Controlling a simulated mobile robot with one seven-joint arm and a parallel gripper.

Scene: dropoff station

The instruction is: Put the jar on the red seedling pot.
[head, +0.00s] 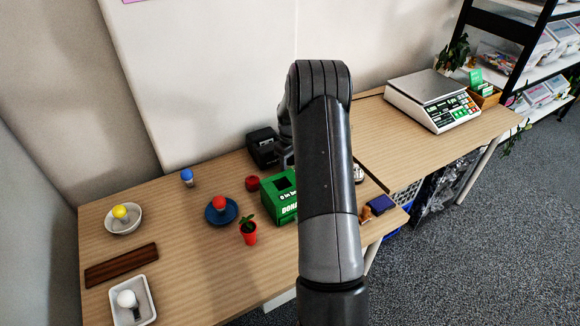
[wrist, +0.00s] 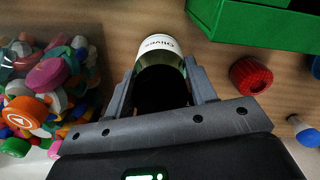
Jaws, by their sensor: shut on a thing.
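My gripper (wrist: 162,76) is shut on a jar (wrist: 158,46) with a dark body and a white label that reads "Olives". The jar sits between the two fingers in the wrist view. In the head view my arm hides the jar and most of the gripper. The red seedling pot (head: 249,238) holds a small green plant and stands on the table in the head view, in front of a green donation box (head: 280,203). The pot is left of my arm, apart from the gripper. I cannot make it out in the wrist view.
The donation box (wrist: 262,24), a ridged red piece (wrist: 250,75) and a clear bin of coloured caps (wrist: 88,62) surround the jar. A blue plate with a red-topped item (head: 220,203), a bowl (head: 137,222) and a white tray (head: 147,306) stand left. Table front-centre is clear.

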